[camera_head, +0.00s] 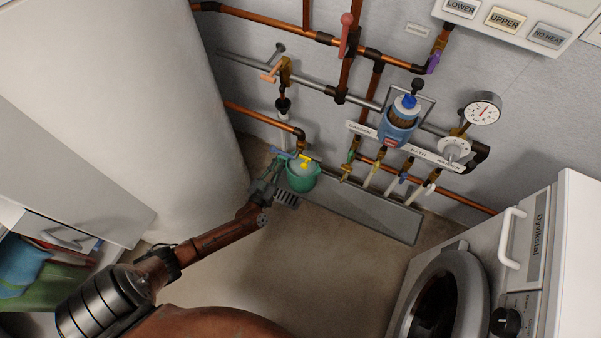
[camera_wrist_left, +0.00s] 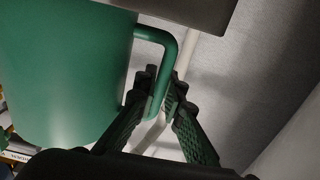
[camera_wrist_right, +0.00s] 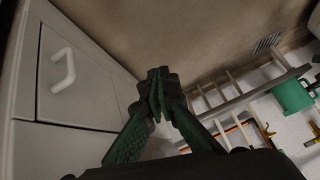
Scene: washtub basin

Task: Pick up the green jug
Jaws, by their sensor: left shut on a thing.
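The green jug (camera_head: 302,181) stands near the back wall in the head view, under the pipes. In the left wrist view its green body (camera_wrist_left: 65,75) fills the left side, and its handle (camera_wrist_left: 165,42) bends down between my fingers. My left gripper (camera_wrist_left: 162,92) is shut on the handle. In the head view my left gripper (camera_head: 277,172) is at the jug's left side. Whether the jug touches what is under it cannot be told. My right gripper (camera_wrist_right: 158,78) is shut and empty in the right wrist view, apart from the jug; it is not visible in the head view.
Copper pipes, valves and a gauge (camera_head: 482,108) line the wall above the jug. A grey trough edge (camera_head: 375,214) runs right of it. A white washer (camera_head: 530,250) stands at right, a pale tank (camera_head: 110,85) at left. The brown floor (camera_head: 315,265) between is clear.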

